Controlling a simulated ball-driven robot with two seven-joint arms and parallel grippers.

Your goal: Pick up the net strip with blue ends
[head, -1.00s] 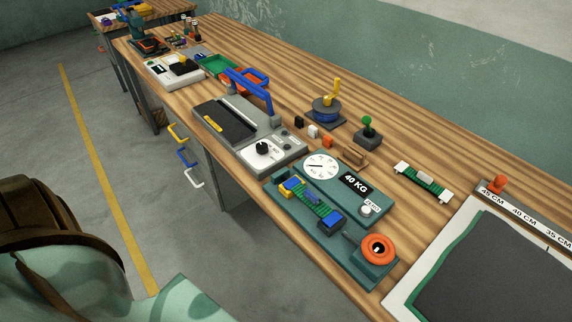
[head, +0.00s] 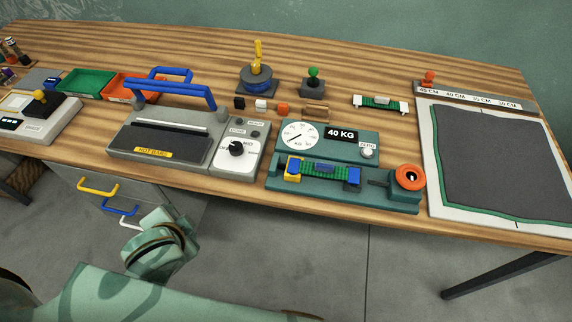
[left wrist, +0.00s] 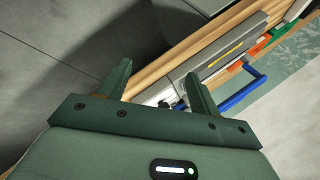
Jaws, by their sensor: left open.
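The net strip with blue ends (head: 335,171) is a short green mesh piece on the teal pull tester (head: 390,197) in the head view. One blue end is at a yellow block on the left, the other at a dark block on the right. I cannot tell if the ends are clamped. Another green strip (head: 381,102), with white ends, lies apart behind the tester. My left gripper (left wrist: 157,75) is open and empty in the left wrist view, with the bench beyond its fingers; the blue-ended strip is not visible there. My right gripper is not in view.
A grey sealer (head: 190,150) with a raised blue handle (head: 180,90) stands left of the tester. An orange knob (head: 409,177) sticks up at the tester's right end. A dark cutting mat (head: 500,155) lies further right. A yellow drawer handle (head: 98,186) juts below the bench edge.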

